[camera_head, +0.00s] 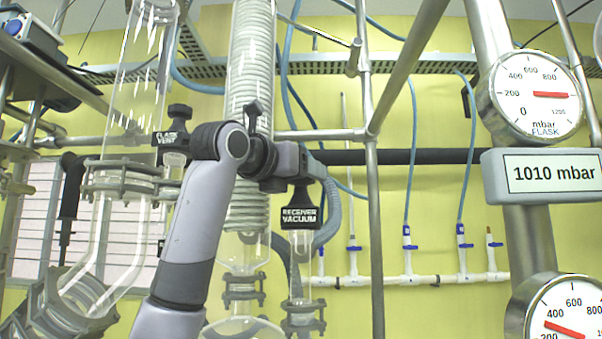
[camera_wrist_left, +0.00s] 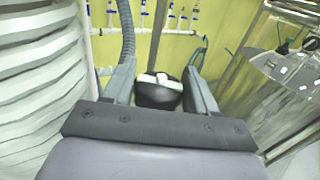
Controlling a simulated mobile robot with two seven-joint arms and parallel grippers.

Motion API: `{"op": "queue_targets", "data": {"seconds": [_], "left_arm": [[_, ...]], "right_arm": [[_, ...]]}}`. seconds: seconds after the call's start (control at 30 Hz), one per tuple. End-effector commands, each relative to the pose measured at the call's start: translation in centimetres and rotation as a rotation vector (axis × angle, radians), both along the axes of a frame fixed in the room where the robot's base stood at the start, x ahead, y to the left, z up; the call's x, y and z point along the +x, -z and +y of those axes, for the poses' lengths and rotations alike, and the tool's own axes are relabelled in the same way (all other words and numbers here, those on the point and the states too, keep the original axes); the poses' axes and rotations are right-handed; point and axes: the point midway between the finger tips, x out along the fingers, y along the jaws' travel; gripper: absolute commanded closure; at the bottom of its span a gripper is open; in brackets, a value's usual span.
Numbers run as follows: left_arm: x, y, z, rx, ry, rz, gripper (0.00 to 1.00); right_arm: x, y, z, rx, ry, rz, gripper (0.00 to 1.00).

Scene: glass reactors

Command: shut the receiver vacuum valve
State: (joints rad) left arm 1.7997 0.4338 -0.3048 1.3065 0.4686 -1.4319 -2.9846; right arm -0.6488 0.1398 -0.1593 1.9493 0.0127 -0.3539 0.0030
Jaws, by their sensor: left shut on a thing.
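The receiver vacuum valve, with a black body labelled RECEIVER VACUUM (camera_head: 299,216), sits on top of a glass neck right of the big coil condenser. My left arm rises from the bottom and bends right in front of the condenser. My left gripper (camera_head: 300,176) is at the top of this valve and hides its knob in the head view. In the left wrist view the black valve knob (camera_wrist_left: 158,94), with a white bar mark on top, stands between my two fingers, and the gripper is shut on it. My right gripper is not in view.
The flask vent valve (camera_head: 172,137) stands just left of my wrist. The glass coil condenser (camera_head: 250,62) is close behind my arm. Metal frame posts (camera_head: 374,220) stand to the right.

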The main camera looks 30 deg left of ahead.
Motion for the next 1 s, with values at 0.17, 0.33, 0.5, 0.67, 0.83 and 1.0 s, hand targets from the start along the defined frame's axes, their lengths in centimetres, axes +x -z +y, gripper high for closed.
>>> {"op": "queue_targets", "data": {"seconds": [0.17, 0.33, 0.5, 0.67, 0.83, 1.0], "left_arm": [[0.0, 0.0, 0.03, -0.001, -0.001, 0.0, 0.23], [0.0, 0.0, 0.04, -0.001, -0.002, 0.0, 0.22], [0.0, 0.0, 0.05, -0.001, -0.002, 0.0, 0.22], [0.0, 0.01, 0.02, -0.001, -0.007, 0.0, 0.22], [-0.01, 0.08, -0.06, 0.0, -0.055, 0.001, 0.22], [0.03, 0.14, -0.17, 0.0, -0.149, 0.001, 0.22]], "right_arm": [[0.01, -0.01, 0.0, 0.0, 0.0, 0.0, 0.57], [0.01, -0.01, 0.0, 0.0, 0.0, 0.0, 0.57], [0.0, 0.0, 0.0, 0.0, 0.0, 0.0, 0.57], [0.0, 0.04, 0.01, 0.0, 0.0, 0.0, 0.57], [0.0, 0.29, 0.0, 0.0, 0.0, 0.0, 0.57], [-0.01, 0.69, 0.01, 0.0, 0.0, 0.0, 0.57]]}}
